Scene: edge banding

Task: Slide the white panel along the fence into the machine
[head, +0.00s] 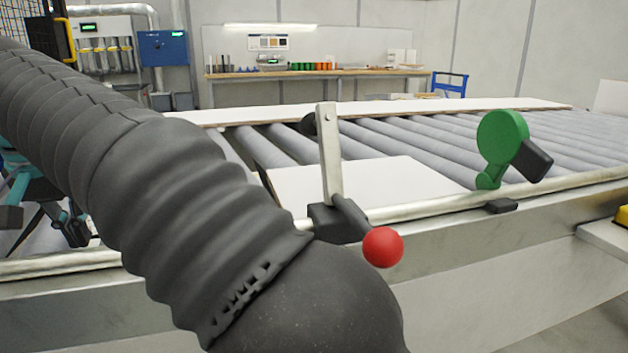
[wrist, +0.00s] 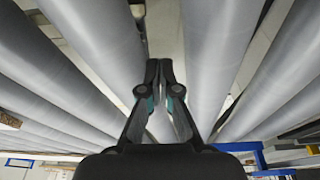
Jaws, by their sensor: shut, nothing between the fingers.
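The white panel (head: 390,182) lies flat on the grey rollers, against or close to the near metal rail (head: 440,205); part of it is hidden behind an upright lever. A long pale strip (head: 400,110) runs along the far side of the rollers; I cannot tell whether it or the near rail is the fence. My gripper (wrist: 160,64) is shut and empty in the wrist view, pointing along grey rollers. In the head view, teal and black gripper parts (head: 50,205) show at the left edge, partly hidden by my arm and apart from the panel. I cannot pick out the machine.
An upright lever (head: 328,150) with a red ball knob (head: 383,247) stands at the near rail. A green disc with a black handle (head: 502,140) is mounted further right. Bare rollers (head: 440,140) lie behind the panel. A workbench (head: 320,73) stands at the back.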

